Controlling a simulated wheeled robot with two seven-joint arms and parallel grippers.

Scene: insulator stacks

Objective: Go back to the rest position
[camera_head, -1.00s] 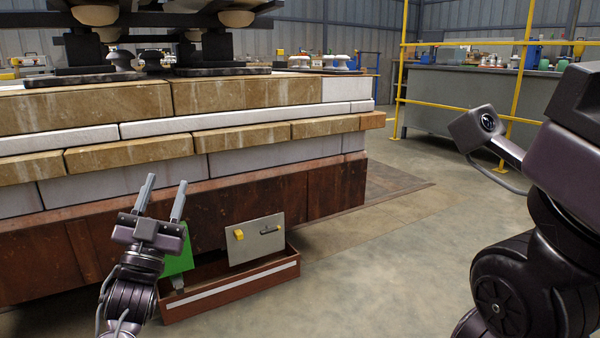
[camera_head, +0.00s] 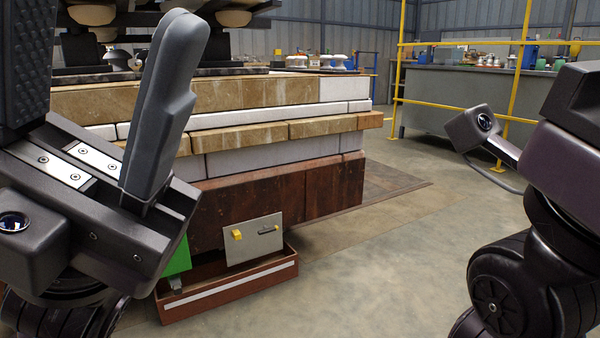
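My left gripper (camera_head: 100,60) is large and close to the camera at the left. One dark finger stands up in front of the block stack, and the other is at the left edge, partly cut off. The fingers are wide apart, with nothing held between them. My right arm (camera_head: 550,190) is folded at the right edge with its small wrist camera (camera_head: 482,124) showing. The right fingers are outside the picture, so their state is hidden.
A stack of stone-like blocks (camera_head: 255,95) bears the insulator supports. Below it stands a red-brown tray (camera_head: 240,284) with a grey panel (camera_head: 254,239) and a green item (camera_head: 178,258). A yellow railing (camera_head: 522,60) and grey bench (camera_head: 455,97) stand behind. The middle floor is clear.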

